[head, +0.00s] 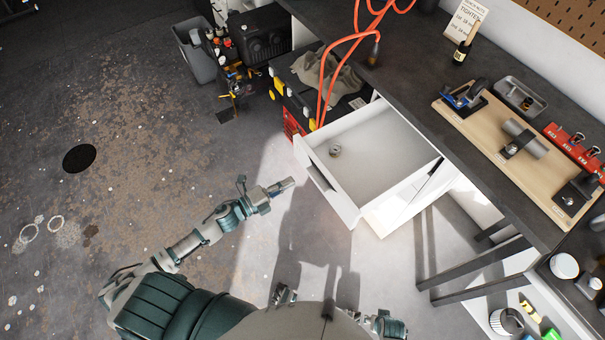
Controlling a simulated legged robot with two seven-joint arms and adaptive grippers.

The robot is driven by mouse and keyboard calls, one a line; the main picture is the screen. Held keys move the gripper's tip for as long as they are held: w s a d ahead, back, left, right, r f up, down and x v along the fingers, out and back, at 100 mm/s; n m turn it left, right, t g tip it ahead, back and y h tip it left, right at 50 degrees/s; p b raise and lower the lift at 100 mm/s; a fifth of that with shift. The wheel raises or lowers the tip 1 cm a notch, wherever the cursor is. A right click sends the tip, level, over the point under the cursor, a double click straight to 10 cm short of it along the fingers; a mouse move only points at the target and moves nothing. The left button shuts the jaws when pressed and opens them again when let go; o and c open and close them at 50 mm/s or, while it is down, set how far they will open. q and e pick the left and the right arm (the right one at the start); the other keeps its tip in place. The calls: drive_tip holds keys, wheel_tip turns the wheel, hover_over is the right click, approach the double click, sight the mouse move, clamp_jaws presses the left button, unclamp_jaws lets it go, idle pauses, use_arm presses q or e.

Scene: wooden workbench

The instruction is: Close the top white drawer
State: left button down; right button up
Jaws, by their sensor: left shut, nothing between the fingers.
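The top white drawer (390,150) is pulled out from a white cabinet (408,208) under the workbench. Its front panel (327,184) faces toward the lower left. A small round metallic object (335,150) lies inside the drawer near the front. My left gripper (288,184) is shut and empty, just left of the drawer front and apart from it in the picture. At the bottom edge, part of my right arm (388,325) shows; its fingers cannot be made out.
The dark workbench (405,50) runs above the cabinet, with a wooden board (490,130) of tools on it. An orange hose (335,52) hangs near the drawer's back left. A grey bin (196,50) stands at the top.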

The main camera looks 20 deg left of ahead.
use_arm(q)
drive_tip(key=x, duration=0.6)
use_arm(e)
drive_tip(key=shift+f, duration=0.25)
